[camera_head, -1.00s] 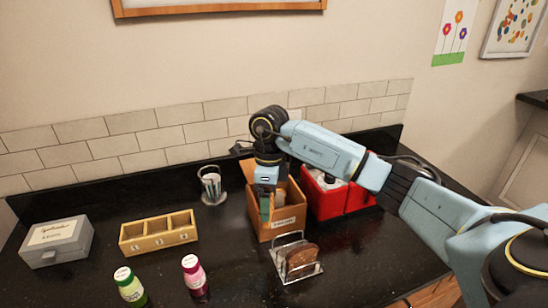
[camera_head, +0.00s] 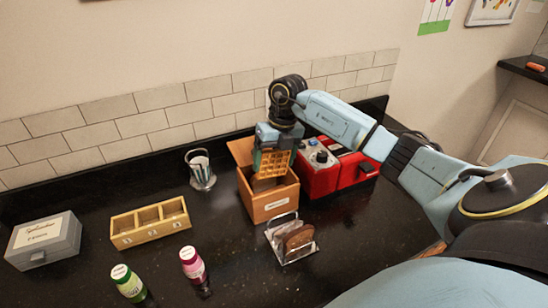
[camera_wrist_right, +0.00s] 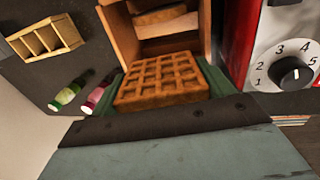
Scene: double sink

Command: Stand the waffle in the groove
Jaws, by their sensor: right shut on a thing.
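A square golden-brown waffle (camera_head: 272,162) is held upright by my right gripper (camera_head: 275,150) above the open wooden box. In the right wrist view the waffle (camera_wrist_right: 162,80) sits between the green finger pads of the gripper (camera_wrist_right: 165,88). A metal toast rack (camera_head: 277,233) stands on the counter in front of the box and holds a brown bread slice (camera_head: 297,241); its grooves are too small to make out. My left gripper is not in view.
The wooden box (camera_head: 270,204) has its lid raised and slices (camera_wrist_right: 166,22) inside. A red toaster (camera_head: 320,180) with a dial stands right of it.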

